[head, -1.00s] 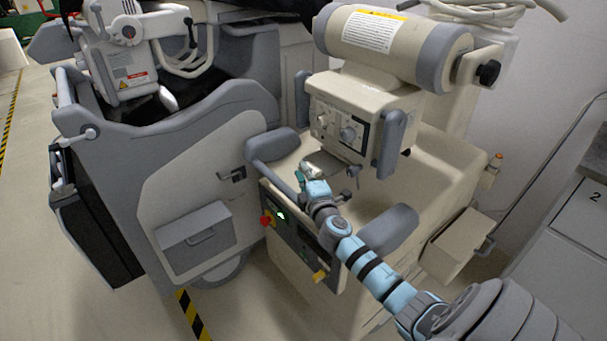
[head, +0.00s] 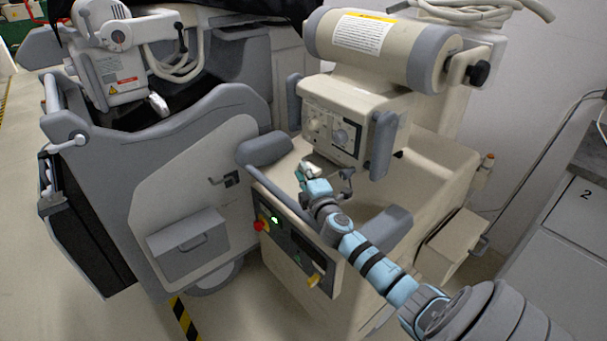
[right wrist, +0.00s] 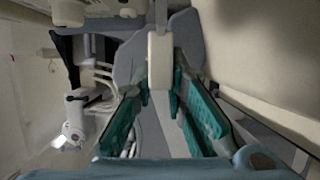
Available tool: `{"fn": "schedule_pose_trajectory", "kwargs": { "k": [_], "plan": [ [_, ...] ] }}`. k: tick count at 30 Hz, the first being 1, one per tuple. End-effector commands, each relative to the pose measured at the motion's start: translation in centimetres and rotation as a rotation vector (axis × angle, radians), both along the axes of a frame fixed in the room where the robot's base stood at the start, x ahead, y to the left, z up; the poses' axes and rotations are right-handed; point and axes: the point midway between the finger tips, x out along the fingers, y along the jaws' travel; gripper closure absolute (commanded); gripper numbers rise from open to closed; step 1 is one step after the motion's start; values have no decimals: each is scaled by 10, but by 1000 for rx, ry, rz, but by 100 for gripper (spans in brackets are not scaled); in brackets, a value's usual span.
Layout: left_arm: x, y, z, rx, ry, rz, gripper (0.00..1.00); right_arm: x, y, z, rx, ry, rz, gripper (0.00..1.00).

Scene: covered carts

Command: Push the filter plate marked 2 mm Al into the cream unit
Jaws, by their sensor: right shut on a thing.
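The cream unit (head: 340,133) has a boxy head with a knob panel and a thick cylinder above it. My right gripper (head: 307,170) is just below and in front of this head. In the right wrist view its teal fingers (right wrist: 160,88) close from both sides on a pale block (right wrist: 160,60), which I take to be the filter plate. A narrow stem rises behind the block. No marking on it can be read. How far it sits in the unit is hidden in the head view. My left gripper is out of view.
Grey padded handles (head: 265,150) flank the unit's front, and a control panel (head: 290,240) with a red button lies below. A large grey cart (head: 160,185) stands close at left. A cabinet (head: 570,225) marked 2 is at right.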

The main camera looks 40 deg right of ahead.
Motion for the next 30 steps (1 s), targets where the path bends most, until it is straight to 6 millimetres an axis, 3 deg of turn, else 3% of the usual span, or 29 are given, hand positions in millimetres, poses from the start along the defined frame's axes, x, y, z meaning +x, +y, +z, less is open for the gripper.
{"fn": "schedule_pose_trajectory", "kwargs": {
  "k": [16, 17, 21, 30],
  "plan": [
    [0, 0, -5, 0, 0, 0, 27, -1, -16, 0, -3, 0, -3, 100],
    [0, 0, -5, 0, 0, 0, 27, -1, -16, 1, -3, 0, -3, 84],
    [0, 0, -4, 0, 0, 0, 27, -2, -16, 1, -3, 0, -4, 64],
    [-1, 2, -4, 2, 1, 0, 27, -3, -15, 0, -2, 2, -3, 64]
  ]
}}
